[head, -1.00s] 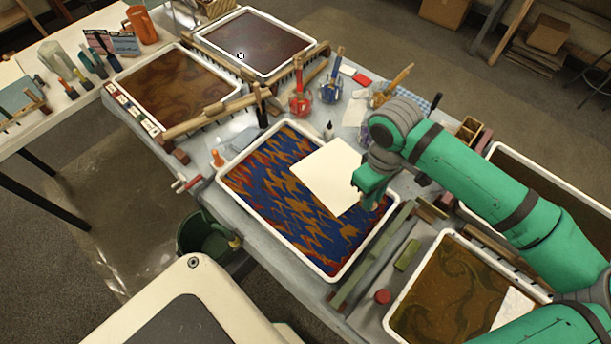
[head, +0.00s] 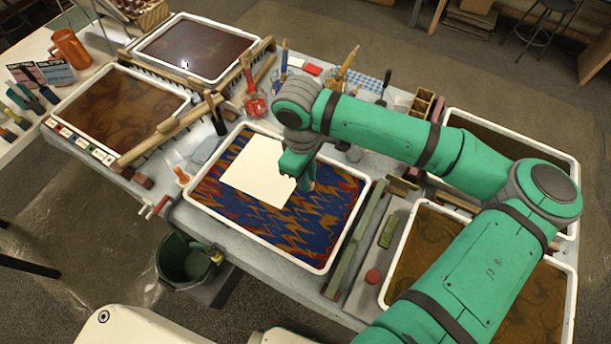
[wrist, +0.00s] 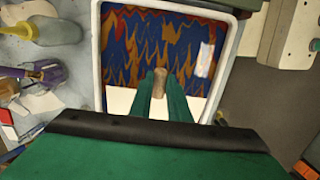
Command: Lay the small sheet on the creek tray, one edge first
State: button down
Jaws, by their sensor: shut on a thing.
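The small white sheet (head: 257,172) hangs from my gripper over the far left part of a white-rimmed tray (head: 262,244) with a blue, orange and red zigzag pattern. I cannot tell whether the sheet touches the tray's surface. My gripper (head: 300,183) is at the sheet's right side in the head view. In the wrist view, a small tan piece (wrist: 160,82) shows between the green fingers (wrist: 160,98), and the sheet (wrist: 119,101) shows behind them. The zigzag tray's rim (wrist: 97,65) shows there too. I see no readable name on the tray.
Two darker trays stand at the back left, a brown one (head: 57,112) and a maroon one (head: 137,47). A brown tray (head: 385,290) lies right of the zigzag tray, past a green rail (head: 357,240). Brushes in jars stand behind. A dark bucket (head: 187,262) stands at the front.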

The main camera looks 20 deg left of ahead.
jog(key=shift+f, duration=0.15)
send_over(308, 205)
jog(key=shift+a+f, duration=0.15)
jog(key=shift+f, duration=4.7)
jog(key=shift+d+f+y, duration=0.15)
jog(key=shift+f+y, duration=0.25)
jog(key=shift+f, duration=0.4)
jog(key=shift+d+f+y, duration=0.15)
jog(key=shift+f+y, duration=0.25)
jog(key=shift+f, duration=0.4)
dwell(0.3)
jog(key=c, duration=1.3)
grip_release()
